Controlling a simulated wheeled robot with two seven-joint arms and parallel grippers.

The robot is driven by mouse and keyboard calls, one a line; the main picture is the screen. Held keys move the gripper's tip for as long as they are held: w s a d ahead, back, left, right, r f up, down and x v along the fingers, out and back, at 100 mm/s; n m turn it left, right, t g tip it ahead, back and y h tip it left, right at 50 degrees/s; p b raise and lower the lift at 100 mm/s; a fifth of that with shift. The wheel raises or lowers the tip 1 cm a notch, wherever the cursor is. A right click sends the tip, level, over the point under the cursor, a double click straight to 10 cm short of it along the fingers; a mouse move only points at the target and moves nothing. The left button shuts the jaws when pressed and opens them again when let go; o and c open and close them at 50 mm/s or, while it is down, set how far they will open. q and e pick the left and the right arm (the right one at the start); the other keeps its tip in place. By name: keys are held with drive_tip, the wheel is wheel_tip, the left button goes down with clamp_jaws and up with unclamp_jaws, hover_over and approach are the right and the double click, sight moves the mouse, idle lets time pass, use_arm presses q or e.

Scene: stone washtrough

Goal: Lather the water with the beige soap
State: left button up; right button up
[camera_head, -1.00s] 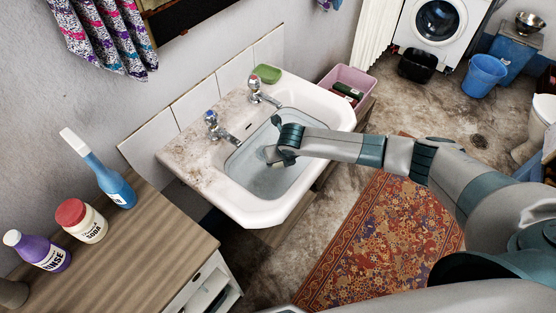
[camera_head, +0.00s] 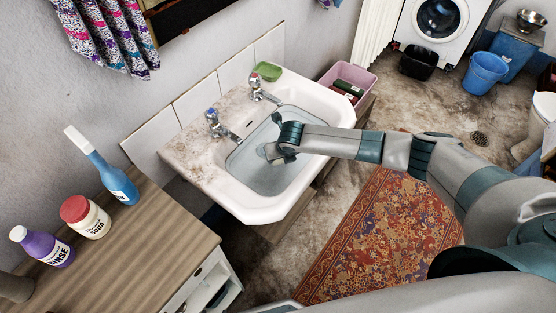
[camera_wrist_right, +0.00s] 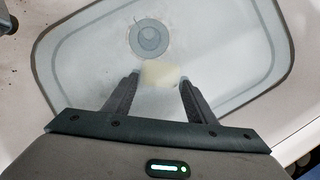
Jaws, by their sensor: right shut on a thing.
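The washbasin (camera_head: 245,205) holds cloudy, pale water (camera_head: 255,175), which fills much of the right wrist view (camera_wrist_right: 85,60). My right gripper (camera_head: 275,152) reaches down into the basin. In the wrist view its fingers (camera_wrist_right: 160,78) are shut on the beige soap (camera_wrist_right: 160,73), a small pale block between the two tips. The soap is low in the basin, near the round drain (camera_wrist_right: 149,38); I cannot tell its exact depth in the water. In the head view the soap is hard to make out behind the gripper. My left gripper is out of view.
Two taps, one blue-topped (camera_head: 215,122) and one red-topped (camera_head: 258,85), stand on the basin's back ledge near a green soap dish (camera_head: 267,71). A wooden counter (camera_head: 150,235) with bottles is at left. A pink crate (camera_head: 345,85) stands beyond the basin.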

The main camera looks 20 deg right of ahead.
drive_tip(key=shift+w+d+f, duration=0.1)
drive_tip(key=shift+w+d, duration=0.4)
drive_tip(key=shift+d, duration=0.2)
drive_tip(key=shift+w+d, duration=0.5)
drive_tip(key=shift+d, duration=0.2)
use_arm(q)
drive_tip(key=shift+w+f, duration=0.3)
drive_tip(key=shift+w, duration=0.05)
use_arm(e)
drive_tip(key=shift+a, duration=0.1)
drive_tip(key=shift+s+a, duration=0.25)
drive_tip(key=shift+a, duration=0.05)
drive_tip(key=s+a+p, duration=0.1)
drive_tip(key=a, duration=0.1)
drive_tip(key=s+a+p, duration=0.1)
drive_tip(key=a+p, duration=0.1)
drive_tip(key=shift+s, duration=0.6)
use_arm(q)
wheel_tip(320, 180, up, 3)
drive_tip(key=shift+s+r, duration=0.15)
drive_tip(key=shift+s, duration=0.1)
use_arm(e)
drive_tip(key=shift+a, duration=0.15)
